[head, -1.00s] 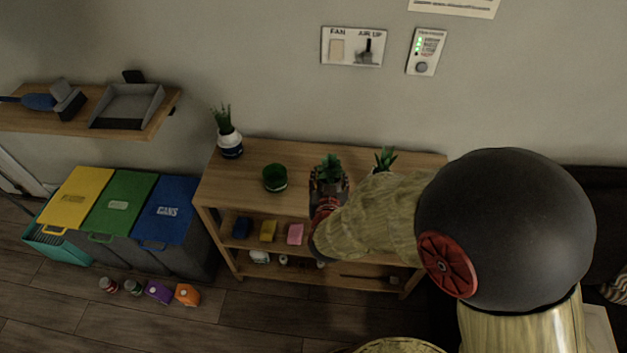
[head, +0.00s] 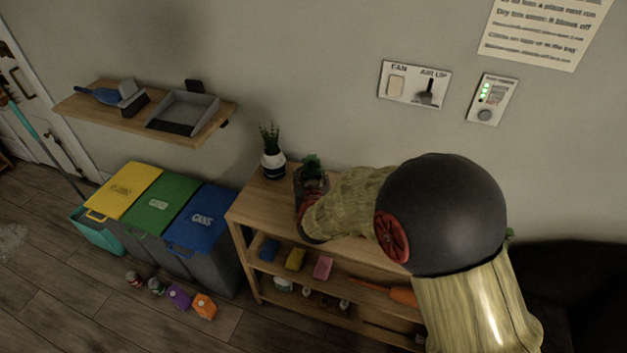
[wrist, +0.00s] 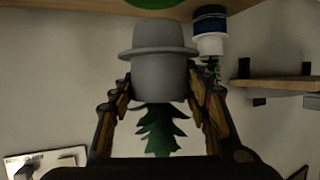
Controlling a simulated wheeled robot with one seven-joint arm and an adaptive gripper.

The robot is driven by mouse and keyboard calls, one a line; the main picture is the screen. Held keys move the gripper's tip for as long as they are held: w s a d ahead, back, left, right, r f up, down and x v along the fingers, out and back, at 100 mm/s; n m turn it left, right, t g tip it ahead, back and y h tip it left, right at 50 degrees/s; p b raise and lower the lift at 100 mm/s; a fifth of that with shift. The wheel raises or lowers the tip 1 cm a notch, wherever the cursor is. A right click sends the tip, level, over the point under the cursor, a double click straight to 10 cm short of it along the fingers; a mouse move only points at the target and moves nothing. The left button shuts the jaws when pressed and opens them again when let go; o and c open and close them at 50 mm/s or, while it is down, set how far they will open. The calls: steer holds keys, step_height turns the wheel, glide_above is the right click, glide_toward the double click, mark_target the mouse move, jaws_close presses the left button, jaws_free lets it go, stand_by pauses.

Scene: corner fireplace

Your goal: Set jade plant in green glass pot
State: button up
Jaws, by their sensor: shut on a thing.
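My gripper (wrist: 160,105) is shut on the grey pot (wrist: 158,50) of a small plant, which I take to be the jade plant (wrist: 157,130). The wrist view is upside down, so its dark green leaves point down in the picture. In the head view, the leaves (head: 311,164) show above my gripper (head: 311,185), over the wooden shelf top. The green glass pot (wrist: 152,3) shows only as a green edge at the top of the wrist view, beyond the held pot's base and apart from it in the picture. My gripper and arm hide it in the head view.
A white and navy pot with a spiky plant (head: 273,164) stands close by, left of my gripper. The wooden shelf unit (head: 245,213) holds sponges below. Bins (head: 160,205) stand to its left, under a wall shelf (head: 95,113). Wall switches (head: 415,84) are above.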

steer(key=shift+f+b, duration=2.15)
steer(key=shift+f, duration=0.85)
steer(key=shift+f+b, duration=0.4)
steer(key=shift+f, duration=0.15)
steer(key=o, duration=0.8)
steer(key=shift+o, duration=0.7)
steer(key=shift+s, duration=0.15)
steer(key=v, duration=1.1)
steer(key=shift+s, duration=0.4)
